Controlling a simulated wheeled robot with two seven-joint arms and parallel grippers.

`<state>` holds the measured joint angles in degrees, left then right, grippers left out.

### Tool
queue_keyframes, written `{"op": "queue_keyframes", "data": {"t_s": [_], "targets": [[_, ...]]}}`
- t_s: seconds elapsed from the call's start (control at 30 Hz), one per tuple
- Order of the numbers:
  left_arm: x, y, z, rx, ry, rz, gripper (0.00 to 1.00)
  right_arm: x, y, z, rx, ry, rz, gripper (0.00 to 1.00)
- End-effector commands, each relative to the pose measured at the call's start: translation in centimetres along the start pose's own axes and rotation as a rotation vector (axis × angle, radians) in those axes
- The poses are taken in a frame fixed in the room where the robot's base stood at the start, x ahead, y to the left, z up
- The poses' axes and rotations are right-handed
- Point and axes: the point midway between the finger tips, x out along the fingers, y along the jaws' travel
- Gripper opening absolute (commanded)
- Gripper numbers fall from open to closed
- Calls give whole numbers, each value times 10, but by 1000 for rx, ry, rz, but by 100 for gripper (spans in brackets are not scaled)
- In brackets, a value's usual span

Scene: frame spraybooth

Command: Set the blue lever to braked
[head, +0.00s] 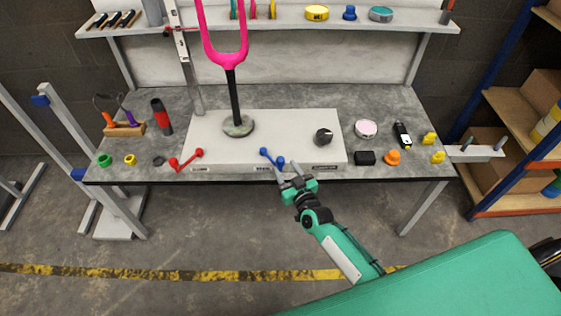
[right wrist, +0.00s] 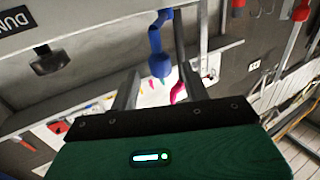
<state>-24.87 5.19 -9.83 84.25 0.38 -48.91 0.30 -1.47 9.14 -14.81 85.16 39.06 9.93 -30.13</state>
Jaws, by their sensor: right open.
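The blue lever (head: 271,157) sits on the front edge of the white-grey base unit (head: 215,135) on the bench. It also shows in the right wrist view (right wrist: 157,42), with its round knob end between my fingers. My right gripper (head: 287,173) is open just below and in front of the blue lever. In the right wrist view its two fingers (right wrist: 158,72) stand on either side of the knob; I cannot tell whether they touch it. A label lies below the lever, too small to read. My left gripper is not in view.
A red lever (head: 185,160) is at the base unit's left end, and a black knob (head: 323,136) at its right. A pink fork on a black post (head: 232,95) rises behind. Small items, including an orange knob (head: 392,157), lie to the right. The floor in front is clear.

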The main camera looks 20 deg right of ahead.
Motion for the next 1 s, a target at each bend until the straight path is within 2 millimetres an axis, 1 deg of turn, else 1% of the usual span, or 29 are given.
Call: {"op": "queue_keyframes", "data": {"t_s": [0.03, 0.1, 0.3, 0.5, 0.67, 0.7, 0.77, 0.8, 0.93, 1.0], "targets": [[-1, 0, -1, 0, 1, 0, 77, 9, 0, 0, -1, 1, 0, 47], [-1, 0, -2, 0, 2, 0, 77, 19, 0, 0, -1, 0, -1, 47], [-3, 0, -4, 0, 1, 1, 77, 38, -1, 0, -1, 0, -1, 47], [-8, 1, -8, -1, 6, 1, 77, 42, 0, 1, -1, -1, -1, 47], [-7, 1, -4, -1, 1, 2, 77, 42, 0, 0, -1, -1, 0, 47], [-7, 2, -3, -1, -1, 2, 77, 42, 0, 0, 0, -1, 0, 45], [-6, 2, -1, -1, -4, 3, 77, 42, 0, 0, -1, -1, 0, 33], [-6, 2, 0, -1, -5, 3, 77, 42, 0, 0, 0, -1, 0, 25], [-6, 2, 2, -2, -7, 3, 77, 42, 0, 0, 0, -1, 0, 0], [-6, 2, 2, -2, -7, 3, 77, 42, 0, 0, -1, -1, 0, 0]]}}
